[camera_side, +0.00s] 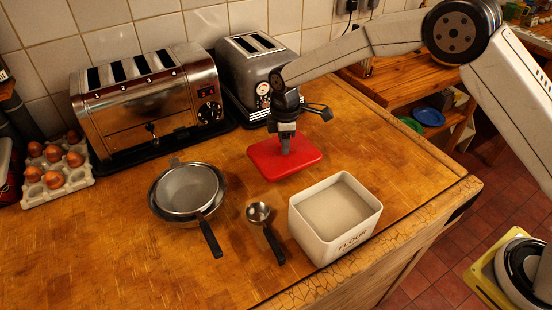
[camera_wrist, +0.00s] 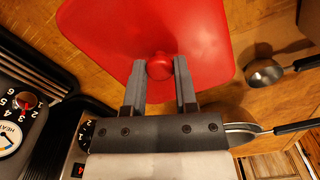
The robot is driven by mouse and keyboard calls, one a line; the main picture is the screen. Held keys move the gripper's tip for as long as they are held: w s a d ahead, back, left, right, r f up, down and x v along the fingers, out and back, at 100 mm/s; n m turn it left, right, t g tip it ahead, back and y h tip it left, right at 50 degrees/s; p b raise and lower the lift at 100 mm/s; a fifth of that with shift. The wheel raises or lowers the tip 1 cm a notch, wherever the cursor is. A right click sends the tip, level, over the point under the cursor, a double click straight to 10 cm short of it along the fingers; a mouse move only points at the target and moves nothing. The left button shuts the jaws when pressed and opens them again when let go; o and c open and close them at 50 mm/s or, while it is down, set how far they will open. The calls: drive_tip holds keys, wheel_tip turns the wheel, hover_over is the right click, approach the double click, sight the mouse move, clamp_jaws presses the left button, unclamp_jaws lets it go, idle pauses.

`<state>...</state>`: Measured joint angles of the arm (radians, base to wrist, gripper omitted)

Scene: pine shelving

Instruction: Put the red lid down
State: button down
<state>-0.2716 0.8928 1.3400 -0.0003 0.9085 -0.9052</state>
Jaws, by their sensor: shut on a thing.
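The red lid (camera_side: 266,161) is a flat, rounded square. In the side view it is behind the open flour tin and in front of the smaller toaster. My gripper (camera_side: 287,150) points down at the lid's middle. In the wrist view the two fingers are shut on the round red knob of the lid (camera_wrist: 200,30), one finger on each side. The lid looks roughly level and close to the wooden worktop (camera_side: 130,250). I cannot tell whether its underside touches the wood.
The white flour tin (camera_side: 318,238) stands open, with pale flour inside. A measuring scoop (camera_side: 272,243) and a sieve (camera_side: 209,238) lie left of it. A large toaster (camera_side: 150,105), a smaller toaster (camera_side: 235,75) and an egg tray (camera_side: 75,185) line the back. Bare worktop lies right of the lid.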

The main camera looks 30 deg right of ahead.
drive_tip(key=shift+w+f, duration=0.2)
drive_tip(key=shift+f, duration=0.05)
drive_tip(key=shift+w+a+f, duration=0.1)
drive_tip(key=shift+f, duration=1.6)
drive_tip(key=shift+f, duration=0.15)
drive_tip(key=shift+c, duration=2)
unclamp_jaws()
wheel_tip(320, 180, up, 12)
drive_tip(key=shift+r, duration=0.15)
